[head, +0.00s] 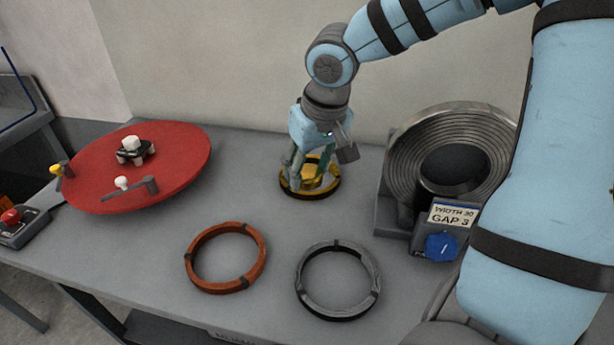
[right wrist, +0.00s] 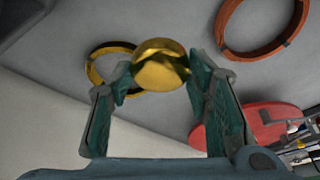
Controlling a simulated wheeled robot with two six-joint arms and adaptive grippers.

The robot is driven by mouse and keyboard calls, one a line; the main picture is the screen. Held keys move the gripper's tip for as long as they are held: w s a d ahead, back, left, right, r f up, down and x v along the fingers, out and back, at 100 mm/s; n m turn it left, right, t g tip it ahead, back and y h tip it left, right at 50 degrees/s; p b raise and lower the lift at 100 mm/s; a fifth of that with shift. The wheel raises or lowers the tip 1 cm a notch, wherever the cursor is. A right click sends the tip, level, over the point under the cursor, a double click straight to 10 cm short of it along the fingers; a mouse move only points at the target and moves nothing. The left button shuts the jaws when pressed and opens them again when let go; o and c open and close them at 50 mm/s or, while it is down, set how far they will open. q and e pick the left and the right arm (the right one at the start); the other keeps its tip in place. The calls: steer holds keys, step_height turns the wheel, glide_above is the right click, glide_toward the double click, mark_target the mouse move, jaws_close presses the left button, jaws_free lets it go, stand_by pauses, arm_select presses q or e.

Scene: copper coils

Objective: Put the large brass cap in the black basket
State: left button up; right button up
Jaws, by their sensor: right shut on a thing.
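The brass cap (right wrist: 161,66) is a shiny gold round piece between the fingertips of my right gripper (right wrist: 155,75) in the right wrist view. In the head view my right gripper (head: 312,168) points down at the back middle of the bench, shut on the cap, which is partly hidden by the fingers. A brass ring (head: 298,190) lies on the bench right below or around it; the exact gap is hard to tell. The ring also shows behind the cap in the right wrist view (right wrist: 96,72). I cannot make out a black basket. My left gripper is not in view.
A copper ring (head: 193,262) and a grey ring (head: 305,290) lie in front on the grey bench (head: 150,255). A red disc (head: 190,160) with small fittings is at left. A grey coil (head: 403,150) with a label and blue knob (head: 441,246) stands right.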

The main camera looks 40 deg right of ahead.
steer(key=b, duration=0.7)
glide_above(306, 228)
steer(key=s, duration=0.1)
step_height(306, 228, down, 10)
steer(key=shift+f, duration=0.35)
step_height(306, 228, down, 4)
steer(key=b, duration=0.2)
steer(key=shift+a+r+b, duration=0.1)
steer(key=shift+r+b, duration=0.05)
steer(key=shift+b, duration=0.15)
steer(key=shift+r, duration=0.15)
steer(key=o, duration=1.3)
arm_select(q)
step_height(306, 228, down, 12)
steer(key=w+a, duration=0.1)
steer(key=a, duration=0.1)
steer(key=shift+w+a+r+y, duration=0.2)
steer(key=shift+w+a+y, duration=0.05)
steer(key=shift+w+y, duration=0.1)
